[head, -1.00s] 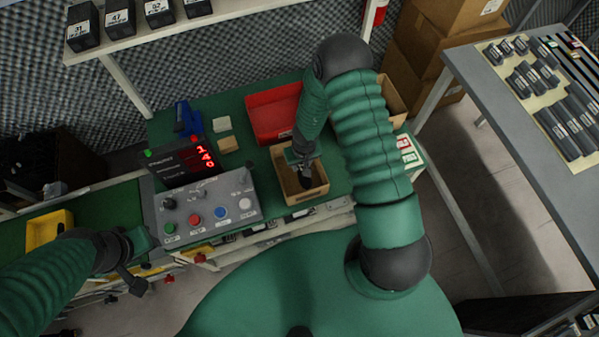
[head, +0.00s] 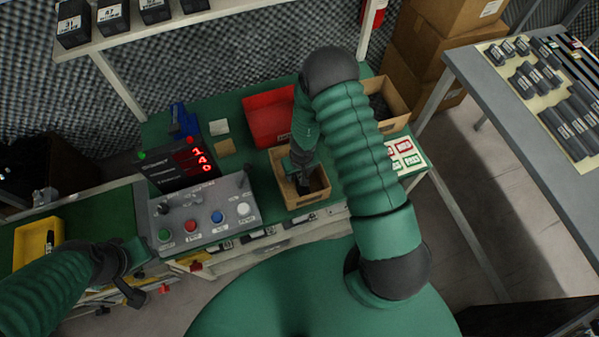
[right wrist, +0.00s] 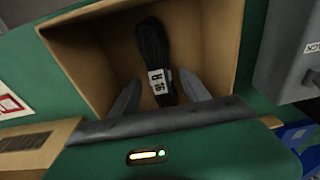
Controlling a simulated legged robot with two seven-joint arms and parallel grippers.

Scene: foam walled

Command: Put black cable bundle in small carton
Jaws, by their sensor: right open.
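The small carton (head: 309,201) stands on the green bench in the head view, below my right gripper (head: 303,183). In the right wrist view the black cable bundle (right wrist: 152,45) lies inside the carton (right wrist: 100,55), with a white tag marked 16 on it. My right gripper (right wrist: 160,95) is open, its two fingers apart on either side of the bundle's tagged end. In the head view the arm hides part of the carton's inside. My left gripper (head: 132,292) hangs at lower left, away from the carton; its jaws are too unclear to read.
A red bin (head: 268,118) stands behind the carton. A second carton (head: 396,105) with dark contents stands at back right, partly behind my arm. A control box (head: 205,212) and a display (head: 180,165) stand left. A yellow tray (head: 38,240) is at far left.

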